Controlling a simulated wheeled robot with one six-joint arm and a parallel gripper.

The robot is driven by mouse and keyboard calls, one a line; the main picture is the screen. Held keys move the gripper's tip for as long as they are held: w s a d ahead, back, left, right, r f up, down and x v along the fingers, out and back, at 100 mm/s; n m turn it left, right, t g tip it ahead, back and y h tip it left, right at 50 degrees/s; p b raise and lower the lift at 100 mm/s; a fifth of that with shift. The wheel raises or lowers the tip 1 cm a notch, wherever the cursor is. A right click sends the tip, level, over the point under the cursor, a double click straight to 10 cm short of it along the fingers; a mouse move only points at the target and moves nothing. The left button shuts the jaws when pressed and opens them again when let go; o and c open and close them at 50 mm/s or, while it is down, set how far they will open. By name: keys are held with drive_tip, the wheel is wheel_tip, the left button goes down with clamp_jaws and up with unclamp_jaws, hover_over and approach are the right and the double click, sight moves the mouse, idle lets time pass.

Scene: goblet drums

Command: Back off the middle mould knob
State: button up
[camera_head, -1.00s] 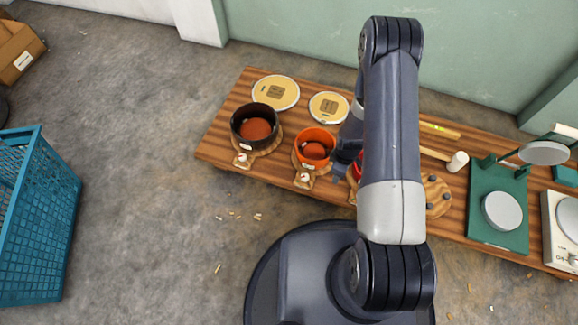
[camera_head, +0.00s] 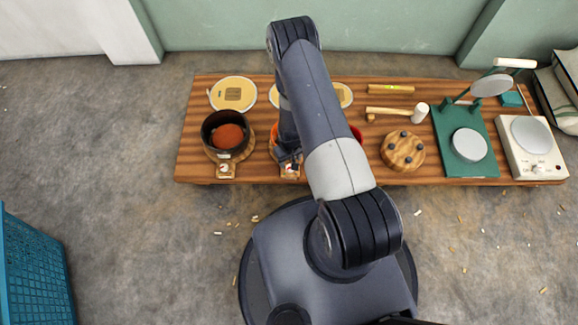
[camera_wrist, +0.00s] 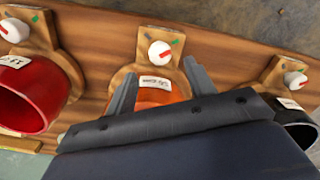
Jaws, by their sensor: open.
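The middle mould is an orange pot, mostly hidden behind my arm in the head view; its orange wall (camera_wrist: 158,97) and white label show in the wrist view. The knob also shows in the head view (camera_head: 290,170). My gripper (camera_wrist: 160,72) is open, its fingers on either side of the orange mould's label, with the knob just beyond the tips. The knob appears untouched. My gripper in the head view (camera_head: 288,157) is just behind the knob.
A black mould (camera_head: 212,127) stands left on the bench (camera_head: 190,150); a red mould (camera_wrist: 28,95) stands on the other side. Both have similar knobs. A round wooden block (camera_head: 403,150), mallet (camera_head: 420,112), green stand (camera_head: 455,172) and white scale (camera_head: 540,160) are farther right.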

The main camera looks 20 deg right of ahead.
wheel_tip(320, 180, down, 6)
drive_tip(key=shift+b, duration=0.55)
drive_tip(key=shift+c, duration=0.3)
drive_tip(key=c, duration=0.9)
